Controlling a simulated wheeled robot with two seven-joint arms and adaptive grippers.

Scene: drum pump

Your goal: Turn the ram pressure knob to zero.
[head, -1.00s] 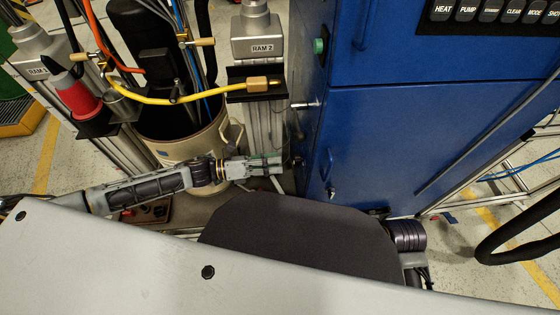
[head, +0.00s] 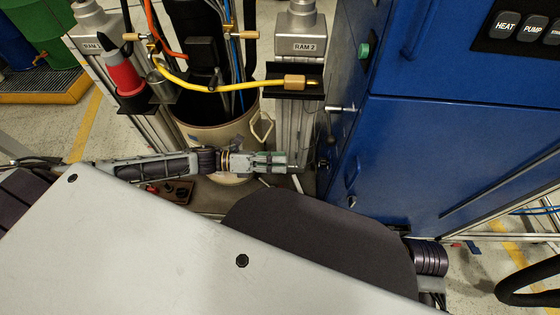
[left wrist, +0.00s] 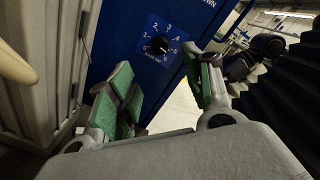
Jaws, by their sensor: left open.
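The ram pressure knob (left wrist: 160,45) is a small round black knob on a blue dial plate with white numbers, on the blue cabinet's side. Its exact pointer setting is too small to read surely. In the head view a dark knob (head: 323,164) shows edge-on on the cabinet's left side. My left gripper (head: 290,162) points right towards it, with a small gap. In the left wrist view my left gripper (left wrist: 163,88) is open, green-padded fingers apart, and the knob shows beyond and above the space between them. Nothing is between the fingers. My right gripper is out of view.
The blue cabinet (head: 425,150) stands at the right, with a handle-like rod (head: 340,108) sticking out of its side. The RAM 2 post (head: 300,45) and a beige drum (head: 215,135) stand behind my left arm. A yellow hose (head: 220,88) crosses above.

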